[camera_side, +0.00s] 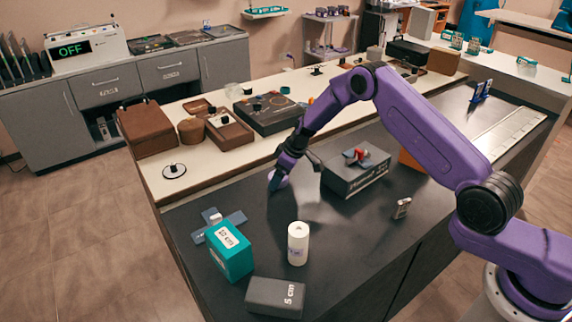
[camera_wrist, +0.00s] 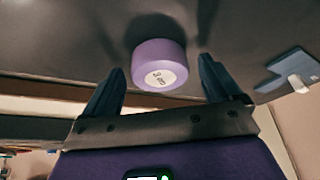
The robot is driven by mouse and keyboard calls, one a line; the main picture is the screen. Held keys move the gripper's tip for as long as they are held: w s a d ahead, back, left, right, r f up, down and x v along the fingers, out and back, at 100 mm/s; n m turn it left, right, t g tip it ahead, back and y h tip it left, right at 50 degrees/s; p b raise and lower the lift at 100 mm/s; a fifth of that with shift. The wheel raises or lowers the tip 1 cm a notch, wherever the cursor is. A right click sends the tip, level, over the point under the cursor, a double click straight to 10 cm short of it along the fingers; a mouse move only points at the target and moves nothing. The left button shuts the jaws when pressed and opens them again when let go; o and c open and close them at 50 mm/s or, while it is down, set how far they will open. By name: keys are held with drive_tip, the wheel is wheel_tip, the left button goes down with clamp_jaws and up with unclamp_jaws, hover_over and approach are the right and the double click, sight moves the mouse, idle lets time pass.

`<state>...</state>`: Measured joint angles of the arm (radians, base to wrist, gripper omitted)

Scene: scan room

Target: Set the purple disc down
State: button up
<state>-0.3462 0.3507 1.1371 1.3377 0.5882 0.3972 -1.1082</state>
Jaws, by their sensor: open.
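The purple disc (camera_wrist: 152,55) is a short lilac cylinder with a white label reading 3 cm. In the wrist view it lies between the spread fingers of my gripper (camera_wrist: 158,85), with a visible gap on each side. My gripper is open and points down around the disc. The disc appears to rest on the table, with a dark shadow beside it.
A dark grey box (camera_side: 352,180) with a red-topped part on it stands close to the right. A white cylinder (camera_side: 298,245), teal box (camera_side: 230,252), grey 5 cm block (camera_side: 275,297) and blue-grey cross-shaped piece (camera_side: 233,218) stand nearer the front. Free table lies between.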

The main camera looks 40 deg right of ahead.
drive_tip(key=v, duration=1.1)
drive_tip(key=shift+s+d+r, duration=0.2)
drive_tip(key=shift+r, duration=0.1)
drive_tip(key=s+a+r+n+g, duration=0.1)
drive_tip(key=s+a+r, duration=0.2)
drive_tip(key=s, duration=0.4)
drive_tip(key=s+a+r+n+g, duration=0.1)
drive_tip(key=s+a+r, duration=0.3)
drive_tip(key=s, duration=0.3)
drive_tip(key=s+a+r+n+g, duration=0.1)
drive_tip(key=s+a+r, duration=0.2)
drive_tip(key=s, duration=0.4)
drive_tip(key=s+d+r+n+h, duration=0.1)
drive_tip(key=s+d, duration=0.4)
drive_tip(key=s, duration=0.7)
drive_tip(key=s+d+r+n+h, duration=0.1)
drive_tip(key=s+d, duration=0.4)
drive_tip(key=s, duration=0.7)
drive_tip(key=shift+d+n, duration=0.35)
drive_tip(key=shift+n, duration=0.05)
